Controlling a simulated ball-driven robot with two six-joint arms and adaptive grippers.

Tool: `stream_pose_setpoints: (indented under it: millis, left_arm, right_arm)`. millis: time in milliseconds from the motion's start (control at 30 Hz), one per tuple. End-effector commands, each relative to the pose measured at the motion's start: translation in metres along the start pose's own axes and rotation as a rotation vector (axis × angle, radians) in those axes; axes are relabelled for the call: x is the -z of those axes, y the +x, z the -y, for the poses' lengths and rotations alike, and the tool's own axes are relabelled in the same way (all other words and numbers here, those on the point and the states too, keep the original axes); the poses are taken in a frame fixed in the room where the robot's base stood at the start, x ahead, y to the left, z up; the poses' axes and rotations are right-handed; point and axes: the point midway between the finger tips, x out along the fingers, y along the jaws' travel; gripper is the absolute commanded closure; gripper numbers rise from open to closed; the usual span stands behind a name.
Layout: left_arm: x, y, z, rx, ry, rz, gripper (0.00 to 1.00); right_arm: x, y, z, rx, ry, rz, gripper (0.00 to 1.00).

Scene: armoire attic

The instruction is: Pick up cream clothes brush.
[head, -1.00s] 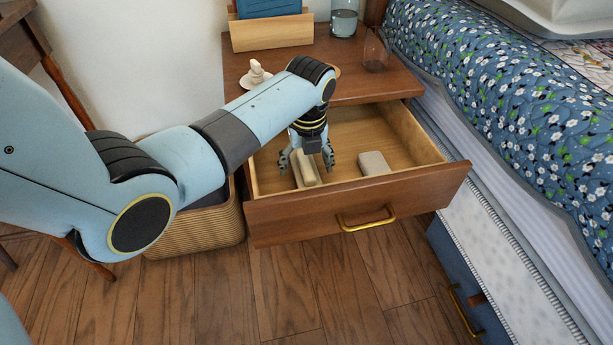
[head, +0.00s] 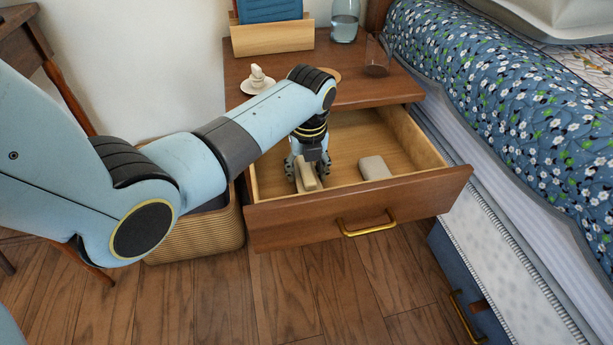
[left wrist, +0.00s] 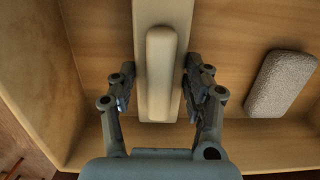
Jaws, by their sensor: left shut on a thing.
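The cream clothes brush (head: 306,182) lies in the open drawer, towards its left side. In the left wrist view the brush (left wrist: 160,75) is a pale flat block with a raised rounded ridge along its middle. My left gripper (head: 307,170) reaches down into the drawer and is shut on the brush, with a finger on each long side. In the left wrist view the fingers of the left gripper (left wrist: 159,82) flank its edges. Whether the brush still touches the drawer floor cannot be told. My right gripper is not in view.
A speckled grey-beige rounded block (head: 374,167) lies to the right in the wooden drawer (head: 360,207). The nightstand top (head: 375,90) holds a glass (head: 377,55) and a small white figure on a dish (head: 258,80). A bed stands right; a woven basket (head: 200,237) is below left.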

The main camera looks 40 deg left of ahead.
Motion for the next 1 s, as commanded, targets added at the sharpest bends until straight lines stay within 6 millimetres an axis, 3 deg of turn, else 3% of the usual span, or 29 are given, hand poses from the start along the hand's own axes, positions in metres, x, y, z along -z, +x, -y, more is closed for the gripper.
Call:
stream_pose_setpoints:
  millis: [333, 567, 700, 1000]
  left_arm:
    - [-0.001, -0.005, 0.000, 0.001, 0.000, 0.000, 0.86]
    - [-0.004, -0.030, 0.001, 0.003, 0.000, 0.003, 0.86]
    - [-0.011, -0.074, 0.002, 0.006, -0.001, 0.006, 0.86]
    - [-0.018, -0.141, 0.001, 0.004, 0.000, 0.003, 0.86]
  right_arm:
    - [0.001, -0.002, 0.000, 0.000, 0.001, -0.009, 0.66]
    - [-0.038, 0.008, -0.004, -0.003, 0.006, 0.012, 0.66]
    - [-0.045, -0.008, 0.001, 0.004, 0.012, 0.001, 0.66]
    - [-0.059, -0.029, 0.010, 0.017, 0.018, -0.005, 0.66]
